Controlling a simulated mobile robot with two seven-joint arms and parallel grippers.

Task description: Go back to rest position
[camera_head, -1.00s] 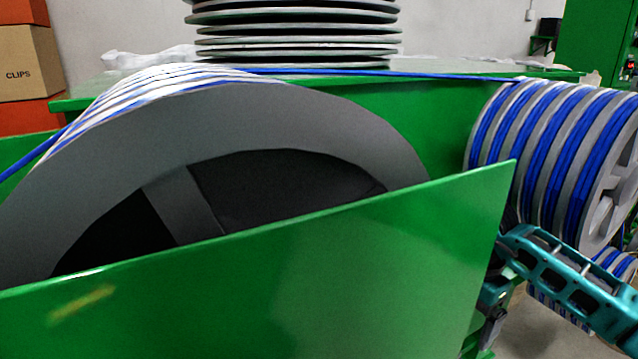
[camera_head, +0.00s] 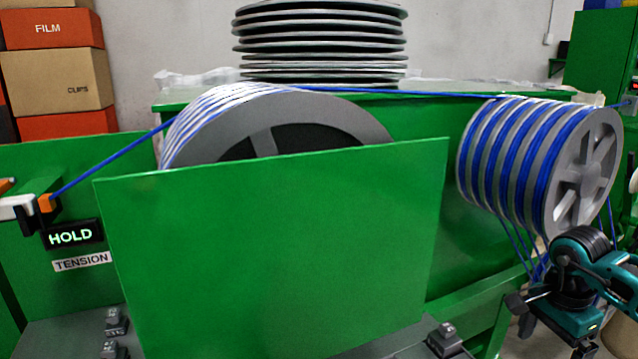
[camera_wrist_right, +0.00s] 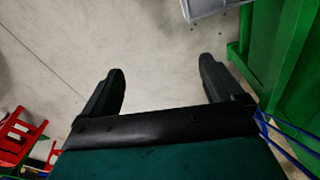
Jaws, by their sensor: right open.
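The blue cable (camera_head: 110,160) runs taut from an orange-tipped fitting (camera_head: 45,204) at the left, over the large grey wheel (camera_head: 350,118), to the grey grooved drum (camera_head: 585,185) at the right, where it wraps in several turns. My right arm (camera_head: 585,270) shows at the lower right of the head view, in front of and below the drum. In the right wrist view my right gripper (camera_wrist_right: 162,66) is open with nothing between its fingers, above bare floor.
A green panel (camera_head: 270,250) stands before the large wheel. A HOLD display (camera_head: 74,235) is at the left. Stacked discs (camera_head: 320,45) and boxes (camera_head: 55,75) stand behind. In the wrist view, green framework (camera_wrist_right: 275,70) is at the right and a red object (camera_wrist_right: 20,135) at lower left.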

